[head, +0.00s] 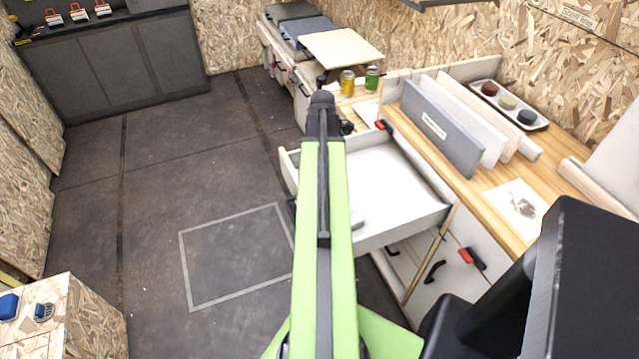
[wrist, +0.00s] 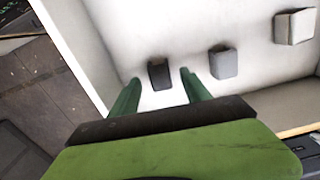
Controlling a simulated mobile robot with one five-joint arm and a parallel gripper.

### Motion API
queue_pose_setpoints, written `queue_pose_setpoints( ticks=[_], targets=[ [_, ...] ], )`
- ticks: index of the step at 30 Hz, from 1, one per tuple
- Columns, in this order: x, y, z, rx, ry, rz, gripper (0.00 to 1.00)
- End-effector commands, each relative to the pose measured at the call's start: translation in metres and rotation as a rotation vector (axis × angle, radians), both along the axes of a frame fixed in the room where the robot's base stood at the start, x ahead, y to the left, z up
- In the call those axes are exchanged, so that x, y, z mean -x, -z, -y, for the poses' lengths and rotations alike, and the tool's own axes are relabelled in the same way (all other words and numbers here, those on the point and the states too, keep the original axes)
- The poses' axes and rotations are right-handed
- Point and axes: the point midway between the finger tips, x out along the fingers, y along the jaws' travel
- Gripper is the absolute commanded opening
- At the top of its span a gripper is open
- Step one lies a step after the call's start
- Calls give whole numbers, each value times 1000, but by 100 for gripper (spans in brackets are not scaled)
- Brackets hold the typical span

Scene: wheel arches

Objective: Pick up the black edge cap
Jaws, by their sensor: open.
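The black edge cap (wrist: 159,74) is a small dark block on the white floor of an open drawer in the wrist view. It lies between and slightly beyond the fingertips of my gripper (wrist: 160,79), with a gap showing on each side. My gripper is open and its green fingers hold nothing. A grey cap (wrist: 223,63) and a white cap (wrist: 295,26) lie to the right in the same drawer. In the head view my green arm reaches over the open drawer (head: 395,185) and hides its left part, and the black cap cannot be made out.
The drawer wall (wrist: 75,45) runs close on the left in the wrist view. The wooden worktop (head: 455,180) beside the drawer carries upright boards (head: 440,128) and a tray (head: 541,124) with round pots. Dark floor (head: 160,190) left of my arm is clear.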

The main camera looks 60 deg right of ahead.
Motion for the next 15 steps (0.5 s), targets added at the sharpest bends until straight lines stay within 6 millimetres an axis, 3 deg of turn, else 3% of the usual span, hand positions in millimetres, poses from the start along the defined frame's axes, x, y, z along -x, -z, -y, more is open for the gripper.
queue_pose_setpoints(
  ticks=[1,2,9,15],
  targets=[
    [0,16,0,0,0,0,55],
    [0,19,0,0,0,0,55],
    [-1,15,0,0,-1,0,55],
    [-1,15,0,0,-1,0,31]
  ],
)
